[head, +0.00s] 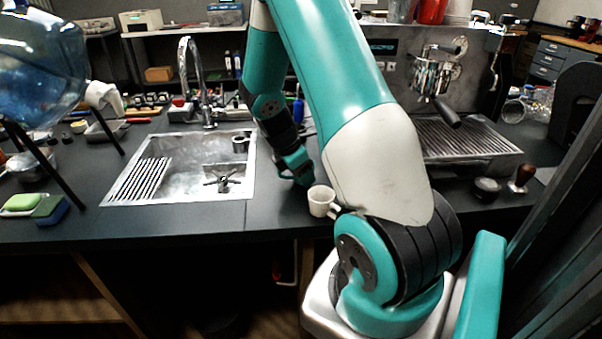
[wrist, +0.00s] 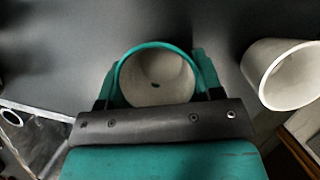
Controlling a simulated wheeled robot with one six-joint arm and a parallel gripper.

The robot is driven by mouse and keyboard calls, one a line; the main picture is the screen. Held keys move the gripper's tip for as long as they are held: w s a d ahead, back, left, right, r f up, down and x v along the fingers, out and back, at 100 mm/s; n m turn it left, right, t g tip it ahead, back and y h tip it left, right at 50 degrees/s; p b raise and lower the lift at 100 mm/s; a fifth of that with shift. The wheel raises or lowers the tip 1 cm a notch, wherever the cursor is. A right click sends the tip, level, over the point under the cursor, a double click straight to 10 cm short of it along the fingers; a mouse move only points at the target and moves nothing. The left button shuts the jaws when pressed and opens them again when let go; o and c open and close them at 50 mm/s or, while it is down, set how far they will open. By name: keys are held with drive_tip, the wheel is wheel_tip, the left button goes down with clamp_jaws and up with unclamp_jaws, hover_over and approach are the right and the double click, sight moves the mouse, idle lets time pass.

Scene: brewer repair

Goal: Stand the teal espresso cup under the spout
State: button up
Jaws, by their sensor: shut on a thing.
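The teal espresso cup (wrist: 157,84) is between the fingers of my gripper (wrist: 155,72) in the wrist view, with its teal rim and pale inside facing the camera. My gripper is shut on it. In the head view my gripper (head: 297,168) is low over the counter, right of the sink; I cannot tell the cup apart from the teal fingers there, nor whether it touches the counter. The espresso machine (head: 470,70) stands at the right behind my arm, with a portafilter and spout (head: 434,78) above a ribbed drip tray (head: 465,139).
A white cup (head: 321,201) stands close to my gripper near the counter's front edge, and it shows at the right of the wrist view (wrist: 284,78). The sink (head: 190,168) is left of my gripper. A tamper (head: 521,178) and a dark round piece (head: 487,189) are before the machine.

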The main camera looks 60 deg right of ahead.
drive_tip(key=shift+f, duration=0.35)
drive_tip(key=shift+f, duration=0.15)
drive_tip(key=o, duration=1)
drive_tip(key=shift+o, duration=0.2)
